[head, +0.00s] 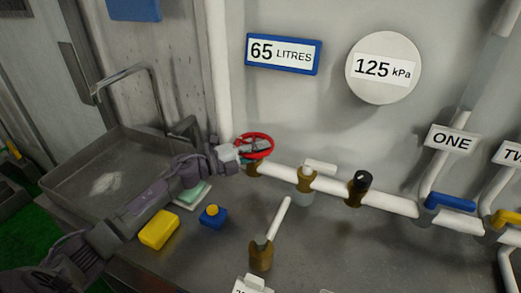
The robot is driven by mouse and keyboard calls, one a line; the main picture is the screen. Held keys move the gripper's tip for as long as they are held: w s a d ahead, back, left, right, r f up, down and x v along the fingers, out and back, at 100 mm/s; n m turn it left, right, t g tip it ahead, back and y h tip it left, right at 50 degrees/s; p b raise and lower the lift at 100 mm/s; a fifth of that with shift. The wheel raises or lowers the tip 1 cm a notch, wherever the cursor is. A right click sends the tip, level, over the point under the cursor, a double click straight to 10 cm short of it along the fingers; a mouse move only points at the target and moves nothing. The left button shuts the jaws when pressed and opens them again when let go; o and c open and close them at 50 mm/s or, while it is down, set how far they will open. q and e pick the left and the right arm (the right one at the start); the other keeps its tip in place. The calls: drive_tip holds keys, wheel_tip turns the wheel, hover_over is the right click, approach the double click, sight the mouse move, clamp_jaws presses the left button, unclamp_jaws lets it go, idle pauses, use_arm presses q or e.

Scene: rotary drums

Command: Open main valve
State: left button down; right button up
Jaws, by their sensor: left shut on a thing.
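A red round valve wheel (262,140) sits on the white pipe at the left end of the horizontal run, in the middle of the head view. My left gripper (240,150) reaches in from the left and is shut on the wheel's left side. The fingers cover part of the wheel, so the exact contact is hard to see. My right gripper is not in view.
A metal sink (75,165) lies at the left. A white-handled valve (262,250), a blue lever (450,201) and a yellow lever (507,217) stand right.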

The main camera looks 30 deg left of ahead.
use_arm(q)
drive_tip(key=shift+f, duration=0.1)
idle(0.8)
drive_tip(key=c, duration=1.1)
unclamp_jaws()
drive_tip(key=shift+s+a, duration=0.1)
drive_tip(key=shift+s, duration=0.05)
drive_tip(key=v, duration=1.1)
drive_tip(key=shift+s+a, duration=0.25)
drive_tip(key=shift+a, duration=0.05)
